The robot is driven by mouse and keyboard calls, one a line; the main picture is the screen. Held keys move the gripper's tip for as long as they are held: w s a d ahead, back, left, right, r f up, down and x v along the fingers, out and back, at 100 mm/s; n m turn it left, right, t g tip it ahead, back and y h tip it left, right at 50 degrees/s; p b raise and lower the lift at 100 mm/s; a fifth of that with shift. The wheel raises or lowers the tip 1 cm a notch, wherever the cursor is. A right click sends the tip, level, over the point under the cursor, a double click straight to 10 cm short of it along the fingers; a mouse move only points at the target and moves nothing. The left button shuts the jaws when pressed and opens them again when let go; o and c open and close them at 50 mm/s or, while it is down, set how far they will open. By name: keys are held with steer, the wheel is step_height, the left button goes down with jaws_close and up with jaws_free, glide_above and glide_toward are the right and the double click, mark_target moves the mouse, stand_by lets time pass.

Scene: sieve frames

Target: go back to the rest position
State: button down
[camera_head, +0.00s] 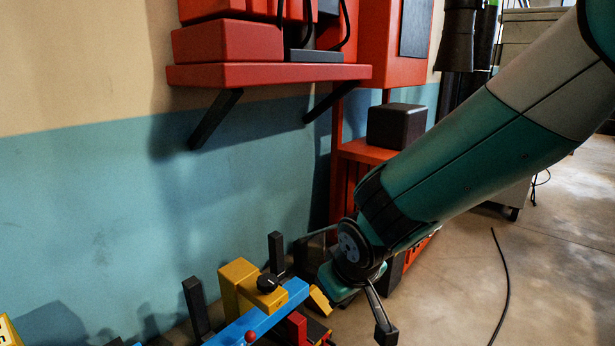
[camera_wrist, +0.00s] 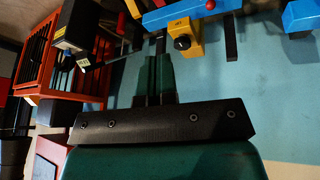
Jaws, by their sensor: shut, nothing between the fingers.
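My gripper (camera_wrist: 160,42) shows in the wrist view, with its narrow fingers together and nothing between them. In that view the fingers point toward a blue bar and a yellow block with a black knob (camera_wrist: 183,41). In the head view my arm reaches down from the upper right, and its end hangs low, just right of the blue bar (camera_head: 262,318) and the yellow block (camera_head: 237,284). The fingertips are hard to make out there, and I cannot tell how far they are from the blocks.
A red shelf (camera_head: 270,75) juts from the wall above, carrying red boxes. A black box (camera_head: 396,126) stands on a red rack behind my arm. Dark upright posts (camera_head: 196,306) stand near the blue bar. A black cable (camera_head: 505,285) lies on open floor at right.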

steer(key=s+d+r+g+y, duration=0.1)
steer(key=s+d+r+g, duration=0.2)
steer(key=s, duration=0.4)
steer(key=s+d+r+y+p, duration=0.1)
steer(key=s+d+r, duration=0.2)
steer(key=s+r, duration=0.3)
steer(key=s+d+r+g+y, duration=0.1)
steer(key=s+d+r+g, duration=0.2)
steer(key=s, duration=0.6)
step_height(320, 180, up, 38)
steer(key=t+p, duration=0.1)
steer(key=p, duration=3.7)
steer(key=shift+w+r, duration=0.25)
